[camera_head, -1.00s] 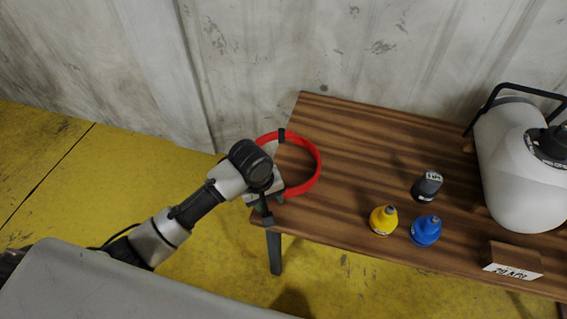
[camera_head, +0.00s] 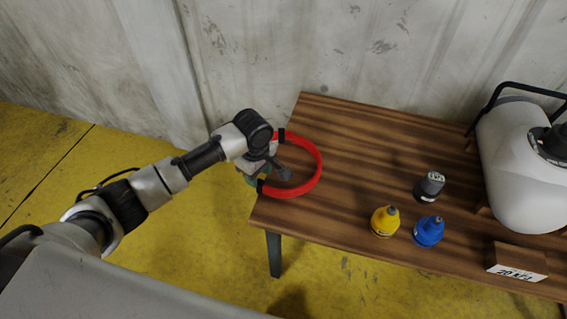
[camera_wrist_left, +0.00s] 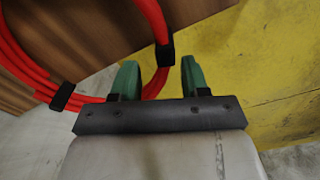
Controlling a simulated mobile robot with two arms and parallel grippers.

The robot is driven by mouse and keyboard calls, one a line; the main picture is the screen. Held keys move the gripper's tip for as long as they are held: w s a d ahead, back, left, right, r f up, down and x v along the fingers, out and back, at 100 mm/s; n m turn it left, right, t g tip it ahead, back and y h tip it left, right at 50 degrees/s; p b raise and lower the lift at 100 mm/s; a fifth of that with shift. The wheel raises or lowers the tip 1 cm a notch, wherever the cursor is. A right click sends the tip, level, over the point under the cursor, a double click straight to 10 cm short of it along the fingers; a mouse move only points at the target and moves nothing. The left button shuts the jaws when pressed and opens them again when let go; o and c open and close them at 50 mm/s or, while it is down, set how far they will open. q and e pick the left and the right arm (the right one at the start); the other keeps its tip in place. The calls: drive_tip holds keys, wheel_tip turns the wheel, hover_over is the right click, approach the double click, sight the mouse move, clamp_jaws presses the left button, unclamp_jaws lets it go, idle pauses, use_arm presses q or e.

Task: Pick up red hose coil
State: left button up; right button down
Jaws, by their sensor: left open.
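The red hose coil (camera_head: 319,165) lies flat on the left end of the brown wooden table, with black bands around it. Its left side is partly hidden by my left gripper (camera_head: 266,178) in the head view. My left gripper is open at the coil's left edge. In the left wrist view, the two green fingers of the gripper (camera_wrist_left: 158,75) stand apart. Part of the hose coil (camera_wrist_left: 152,18) with a black band shows between and just beyond them. I cannot tell whether the fingers touch it. My right gripper is not in view.
The wooden table (camera_head: 365,140) stands near a pale metal wall (camera_head: 300,45). A yellow bottle (camera_head: 384,221), a blue bottle (camera_head: 428,232) and a dark bottle (camera_head: 430,186) stand right of the coil. A large white tank (camera_head: 515,175) and a small labelled block (camera_head: 518,258) are further right.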

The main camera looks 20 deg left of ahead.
sight(260, 180)
use_arm(q)
drive_tip(key=f, duration=0.3)
drive_tip(key=f+b, duration=0.1)
drive_tip(key=shift+s+d+f, duration=0.15)
drive_tip(key=shift+d, duration=0.1)
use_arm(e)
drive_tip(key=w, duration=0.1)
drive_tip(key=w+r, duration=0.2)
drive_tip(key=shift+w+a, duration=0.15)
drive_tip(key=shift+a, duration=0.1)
use_arm(q)
clamp_jaws()
